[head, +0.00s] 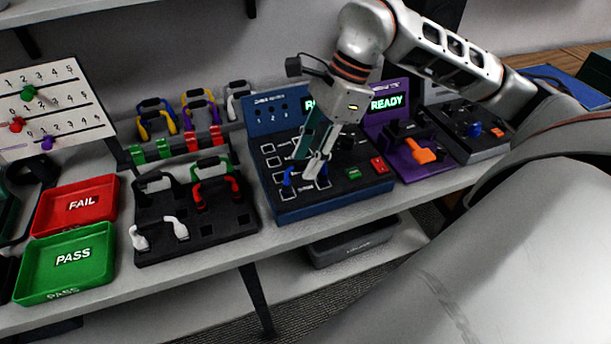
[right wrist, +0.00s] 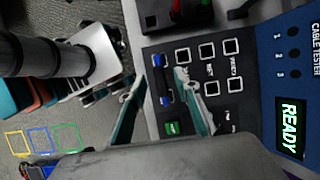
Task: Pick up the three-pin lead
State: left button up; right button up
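A blue lead (head: 289,179) stands at the left side of the blue cable tester (head: 336,202); it also shows in the right wrist view (right wrist: 160,80). My right gripper (head: 314,170) is low over the tester, its fingers pointing down. In the right wrist view its fingers (right wrist: 159,79) are apart, one on each side of the blue lead, without visible contact. White (head: 160,232), black (head: 154,182), green (head: 211,168) and red (head: 216,189) leads sit in a black rack (head: 204,237). Pin counts are too small to tell. My left gripper is out of view.
Red FAIL (head: 76,222) and green PASS (head: 64,283) trays stand at the left. More coloured leads (head: 196,110) hang behind the rack. A purple station (head: 412,168) showing READY is right of the tester. A grey bin (head: 352,246) is below the bench.

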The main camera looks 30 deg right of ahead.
jog(key=shift+a+f, duration=0.2)
jog(key=shift+f, duration=0.35)
jog(key=shift+w+f, duration=0.1)
jog(key=shift+f, duration=0.15)
grip_shut()
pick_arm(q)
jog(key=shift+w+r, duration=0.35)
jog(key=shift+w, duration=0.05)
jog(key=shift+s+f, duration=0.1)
pick_arm(e)
jog(key=shift+r, duration=0.45)
pick_arm(q)
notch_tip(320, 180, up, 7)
jog(key=p, duration=0.6)
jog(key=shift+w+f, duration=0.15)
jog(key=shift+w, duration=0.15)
pick_arm(e)
notch_tip(320, 180, up, 22)
